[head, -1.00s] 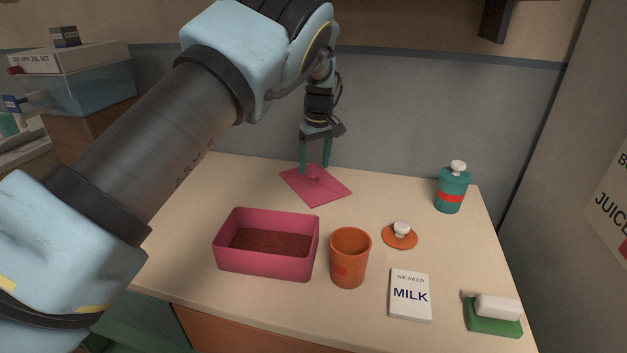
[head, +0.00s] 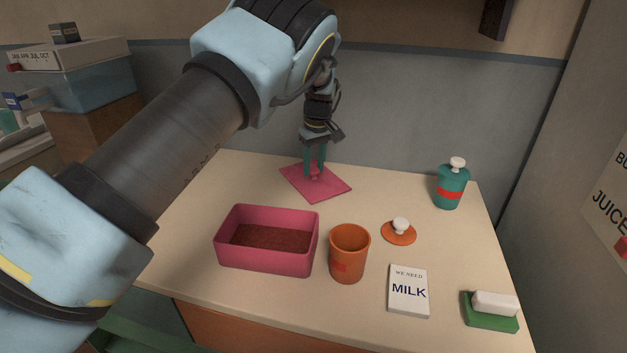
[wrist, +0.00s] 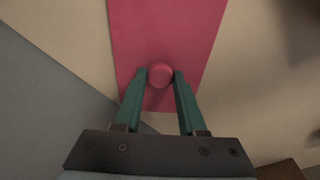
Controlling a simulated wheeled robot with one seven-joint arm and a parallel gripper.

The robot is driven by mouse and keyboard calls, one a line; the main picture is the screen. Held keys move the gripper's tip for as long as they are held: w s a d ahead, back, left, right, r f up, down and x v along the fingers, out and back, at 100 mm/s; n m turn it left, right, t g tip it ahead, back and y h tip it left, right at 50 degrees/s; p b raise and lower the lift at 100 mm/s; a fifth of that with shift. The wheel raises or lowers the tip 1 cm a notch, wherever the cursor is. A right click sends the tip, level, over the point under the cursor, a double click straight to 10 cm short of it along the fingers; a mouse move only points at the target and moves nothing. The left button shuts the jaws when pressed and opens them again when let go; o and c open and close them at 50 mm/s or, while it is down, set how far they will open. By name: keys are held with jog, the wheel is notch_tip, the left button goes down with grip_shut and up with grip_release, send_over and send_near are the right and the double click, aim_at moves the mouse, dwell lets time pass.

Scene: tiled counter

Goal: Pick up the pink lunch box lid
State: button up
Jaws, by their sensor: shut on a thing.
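The pink lunch box lid (head: 328,187) lies flat on the counter near the back wall, with a round pink knob (wrist: 160,74) at its middle. My gripper (head: 315,172) points down over the lid, its two green fingers on either side of the knob. In the wrist view my gripper (wrist: 160,78) is shut on the knob, and the lid (wrist: 165,30) spreads out beneath it. The open pink lunch box (head: 267,268) stands nearer, with a brown-red filling inside.
An orange cup (head: 348,255) stands right of the box. The back wall is close behind the pink lid.

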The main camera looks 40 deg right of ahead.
grip_shut()
jog(key=shift+a+r+b, duration=0.1)
jog(key=shift+r+b, duration=0.05)
jog(key=shift+b, duration=0.15)
